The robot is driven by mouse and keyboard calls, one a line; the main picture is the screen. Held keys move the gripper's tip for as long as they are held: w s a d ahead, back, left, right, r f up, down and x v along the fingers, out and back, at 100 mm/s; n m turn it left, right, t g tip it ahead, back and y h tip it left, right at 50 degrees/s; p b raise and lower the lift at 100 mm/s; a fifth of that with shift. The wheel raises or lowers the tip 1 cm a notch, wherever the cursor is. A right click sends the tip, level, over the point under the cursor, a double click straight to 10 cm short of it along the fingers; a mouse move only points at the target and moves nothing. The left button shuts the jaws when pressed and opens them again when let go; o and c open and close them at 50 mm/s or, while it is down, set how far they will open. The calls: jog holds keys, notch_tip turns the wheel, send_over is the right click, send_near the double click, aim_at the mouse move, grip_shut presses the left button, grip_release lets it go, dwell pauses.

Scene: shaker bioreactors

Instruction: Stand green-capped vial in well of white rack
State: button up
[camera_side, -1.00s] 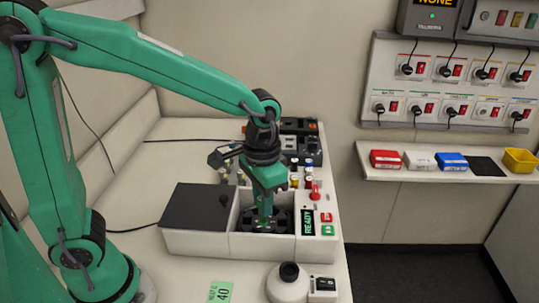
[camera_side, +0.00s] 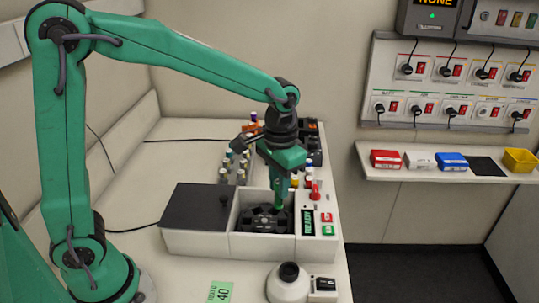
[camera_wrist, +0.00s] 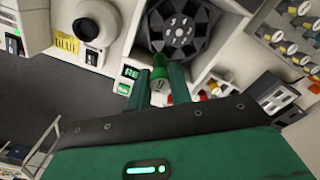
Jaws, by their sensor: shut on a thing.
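My gripper (camera_side: 279,190) is above the open bay of the white machine in the side view. In the wrist view its two fingers (camera_wrist: 160,82) are closed around a vial. The vial (camera_wrist: 160,98) has a pale body with a mark on it and a green part (camera_wrist: 160,74) at the far end; a bit of green (camera_side: 280,201) shows below the jaws in the side view. Vials with coloured caps (camera_side: 229,160) stand in rows behind the machine. I cannot tell which holder under them is the white rack, or make out an empty well.
The machine's dark rotor (camera_wrist: 178,32) with numbered positions lies below the gripper. Its dark lid (camera_side: 198,208) is on the left and a control panel with a red knob (camera_side: 315,190) on the right. A round white device (camera_side: 288,284) stands in front.

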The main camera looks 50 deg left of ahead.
jog(key=shift+n, duration=0.8)
jog(key=w+a, duration=0.1)
jog(key=w, duration=0.2)
jog(key=w+a, duration=0.2)
jog(key=w, duration=0.1)
jog(key=w+a, duration=0.1)
jog(key=w, duration=0.2)
jog(key=shift+w+a+f, duration=0.35)
jog(key=shift+w+f, duration=0.05)
jog(key=n, duration=0.2)
send_near(301, 183)
jog(key=a+r, duration=0.2)
jog(key=a, duration=0.1)
jog(key=shift+r, duration=0.2)
jog(key=shift+f, duration=0.25)
jog(key=shift+f, duration=2.15)
jog(key=shift+f, duration=2.05)
jog(key=o, duration=0.8)
jog(key=shift+o, duration=0.2)
jog(key=shift+r, duration=0.1)
